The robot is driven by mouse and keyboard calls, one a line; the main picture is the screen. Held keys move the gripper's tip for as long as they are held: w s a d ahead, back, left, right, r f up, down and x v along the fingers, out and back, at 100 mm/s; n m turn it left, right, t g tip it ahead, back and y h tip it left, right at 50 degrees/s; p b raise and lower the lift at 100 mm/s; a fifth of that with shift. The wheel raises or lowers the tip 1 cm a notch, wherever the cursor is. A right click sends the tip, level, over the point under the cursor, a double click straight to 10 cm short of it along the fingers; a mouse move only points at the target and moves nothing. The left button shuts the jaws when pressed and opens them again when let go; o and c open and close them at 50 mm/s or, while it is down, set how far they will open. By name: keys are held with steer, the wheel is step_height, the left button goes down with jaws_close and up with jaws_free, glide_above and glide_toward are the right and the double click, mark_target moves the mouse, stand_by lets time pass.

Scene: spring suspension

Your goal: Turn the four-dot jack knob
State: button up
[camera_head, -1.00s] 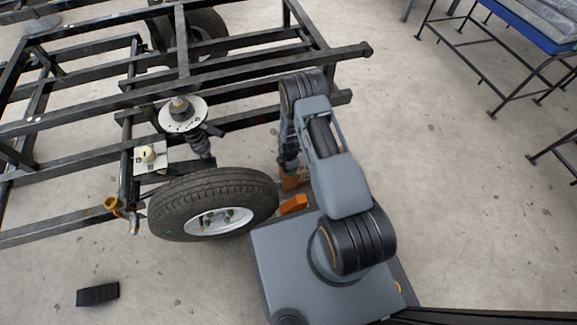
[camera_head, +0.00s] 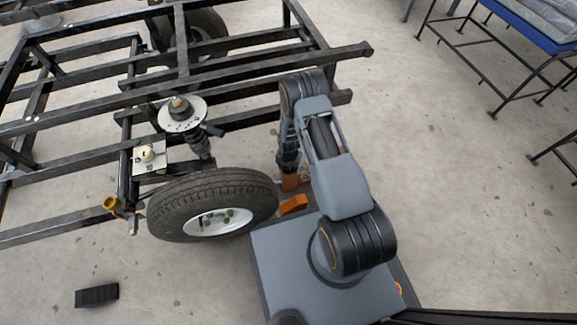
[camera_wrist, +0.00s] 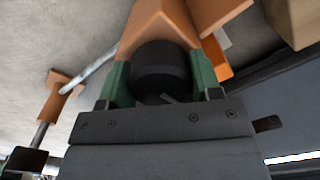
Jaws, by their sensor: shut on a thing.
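In the wrist view my gripper (camera_wrist: 160,64) has its two green fingers on either side of a round black knob (camera_wrist: 166,72), shut on it. The knob sits at the end of an orange jack body (camera_wrist: 158,22). I cannot see any dots on the knob from here. In the head view my arm reaches down beside the tyre. My gripper and the knob are hidden there behind the arm, and a piece of the orange jack (camera_head: 290,182) shows next to the arm.
The tyre (camera_head: 180,207) stands just left of my arm. A black steel frame (camera_head: 230,75) with a spring strut (camera_head: 203,145) is behind it. An orange block (camera_head: 293,204) lies beside the tyre. A black block (camera_head: 97,295) lies front left.

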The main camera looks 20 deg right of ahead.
steer(key=shift+n, duration=0.6)
steer(key=o, duration=0.9)
steer(key=shift+r, duration=0.1)
step_height(320, 180, up, 14)
steer(key=p, duration=0.5)
steer(key=shift+p, duration=0.4)
